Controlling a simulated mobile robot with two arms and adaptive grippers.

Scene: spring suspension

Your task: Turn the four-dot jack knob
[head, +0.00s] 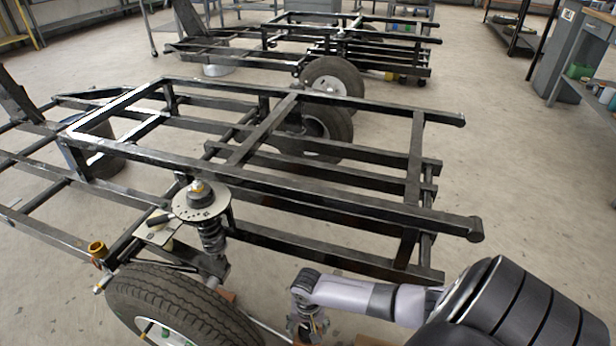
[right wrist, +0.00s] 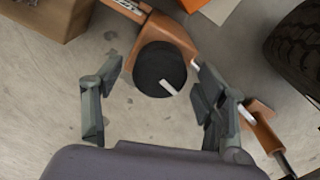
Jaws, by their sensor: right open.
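A round black knob (right wrist: 160,69) with one white bar mark sits on an orange jack (right wrist: 178,34) in the right wrist view. I cannot make out any dots on it. My right gripper (right wrist: 157,78) is open, with one finger on each side of the knob; whether they touch it I cannot tell. In the head view my right gripper (head: 307,326) points down beside the trailer frame, near the bottom edge, and the knob is not distinguishable there. My left gripper is not in view.
The black trailer frame (head: 330,190) spans the middle, with a coil spring (head: 211,236) under a round plate (head: 201,203). A tyre (head: 178,304) stands at the lower left. It also shows in the wrist view (right wrist: 298,45), with a cardboard box (right wrist: 45,15) opposite.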

